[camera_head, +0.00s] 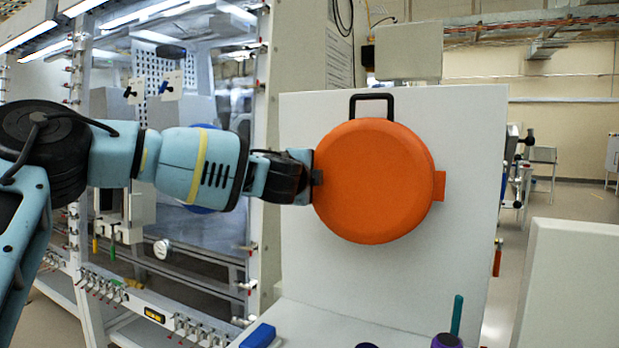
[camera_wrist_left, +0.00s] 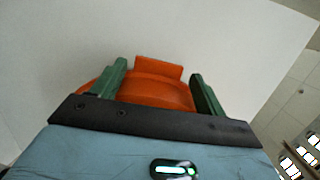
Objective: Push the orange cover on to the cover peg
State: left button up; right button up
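The round orange cover (camera_head: 372,182) is upright in front of a white panel (camera_head: 470,140), with an orange tab on its right edge. A black loop (camera_head: 372,100) shows just above it. My left gripper (camera_head: 314,178) is at the cover's left edge. In the left wrist view, its two green fingers (camera_wrist_left: 158,88) stand apart with the orange cover (camera_wrist_left: 155,90) between them, and they appear shut on its near edge. The far tab shows beyond. The cover peg is not visible. Whether the cover touches the panel cannot be told. My right gripper is out of view.
A glovebox (camera_head: 190,255) with a clear front stands at the left, behind my left arm. A blue object (camera_head: 258,336), a teal rod (camera_head: 457,314) and a purple object (camera_head: 445,341) sit below the panel. A white board (camera_head: 570,290) is at the lower right.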

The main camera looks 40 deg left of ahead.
pick_arm(q)
jog(key=shift+o, duration=0.3)
jog(key=shift+f, duration=0.15)
jog(key=v, duration=0.8)
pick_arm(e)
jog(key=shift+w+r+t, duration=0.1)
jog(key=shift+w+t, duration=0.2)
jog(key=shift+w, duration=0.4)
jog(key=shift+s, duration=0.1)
